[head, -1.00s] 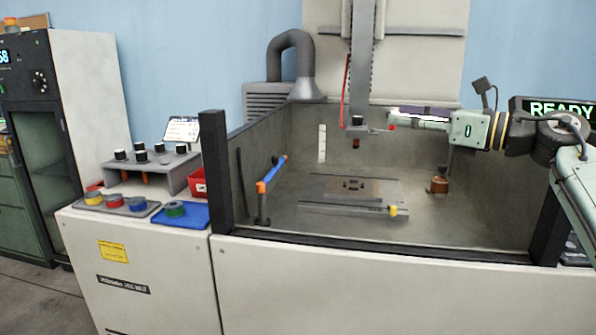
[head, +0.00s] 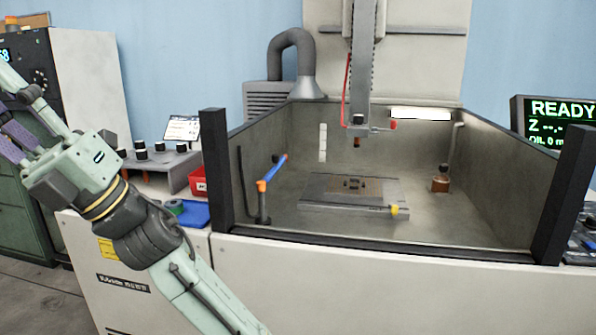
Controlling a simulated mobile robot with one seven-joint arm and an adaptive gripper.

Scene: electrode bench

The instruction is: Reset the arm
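My gripper (head: 8,112) is at the far left of the head view, in front of the dark-fronted cabinet, pointing left. Its fingers stand apart, one up and one lower, with purple pads showing. I see nothing held between them; the tips run close to or past the picture's left edge. My arm rises from the bottom middle up to the left, outside the machine tank.
The open grey tank (head: 400,210) holds a flat work plate (head: 325,206) under a vertical machine head (head: 361,75). My arm hides part of the side bench; a blue tray (head: 198,217) and red bin (head: 198,181) show. A READY screen (head: 560,120) stands right.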

